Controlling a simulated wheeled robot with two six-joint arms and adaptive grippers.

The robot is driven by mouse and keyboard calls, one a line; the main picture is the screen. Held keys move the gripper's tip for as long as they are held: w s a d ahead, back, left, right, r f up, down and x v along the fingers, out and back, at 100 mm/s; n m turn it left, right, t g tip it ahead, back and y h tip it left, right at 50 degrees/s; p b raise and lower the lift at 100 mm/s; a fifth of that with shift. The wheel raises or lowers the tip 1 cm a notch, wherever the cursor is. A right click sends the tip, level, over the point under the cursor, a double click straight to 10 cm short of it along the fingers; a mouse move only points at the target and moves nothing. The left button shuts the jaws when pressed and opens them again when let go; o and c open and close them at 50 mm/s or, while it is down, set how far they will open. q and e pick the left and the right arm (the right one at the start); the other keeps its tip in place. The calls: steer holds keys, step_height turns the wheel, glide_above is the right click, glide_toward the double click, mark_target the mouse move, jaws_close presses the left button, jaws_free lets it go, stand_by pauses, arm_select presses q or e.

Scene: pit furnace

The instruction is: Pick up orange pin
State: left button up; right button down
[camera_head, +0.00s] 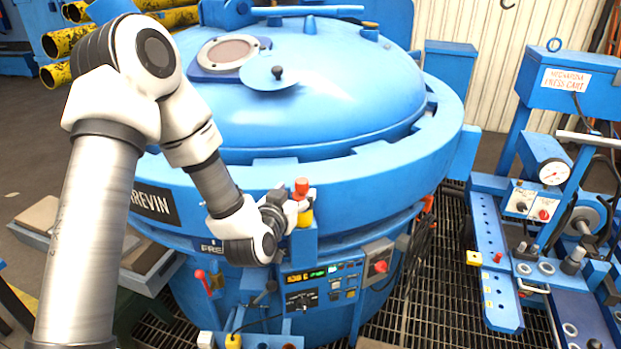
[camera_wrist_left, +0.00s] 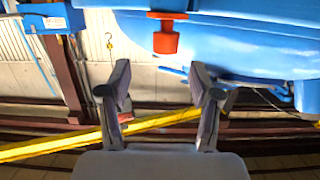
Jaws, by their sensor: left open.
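The orange pin (camera_head: 301,187) stands upright above a yellow piece (camera_head: 305,217) at the front rim of the blue furnace (camera_head: 330,178). In the left wrist view the orange pin (camera_wrist_left: 165,42) shows above the fingertips in the picture, roughly between the two finger lines. My left gripper (camera_head: 292,206) is right beside the pin in the head view, partly overlapping it. In the wrist view my left gripper (camera_wrist_left: 163,80) is open, with a clear gap between its fingers and nothing held. Whether a finger touches the pin cannot be told. My right gripper is not in view.
A control panel (camera_head: 321,285) and a grey box with a red knob (camera_head: 378,265) sit below the rim. The blue lid (camera_head: 330,100) rises behind. A press cart (camera_head: 565,85) stands at the right. Grated floor (camera_head: 425,300) lies between cart and furnace.

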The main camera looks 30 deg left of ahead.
mark_target(300, 187)
arm_select(q)
steer(key=shift+w+a, duration=0.2)
steer(key=shift+w, duration=0.3)
steer(key=p+x, duration=0.1)
steer(key=x, duration=0.2)
steer(key=f+p+x, duration=0.1)
steer(key=p+x, duration=0.1)
steer(key=x, duration=0.1)
steer(key=shift+a, duration=0.25)
steer(key=shift+f, duration=0.1)
steer(key=shift+s, duration=0.15)
steer(key=shift+c, duration=0.2)
jaws_close()
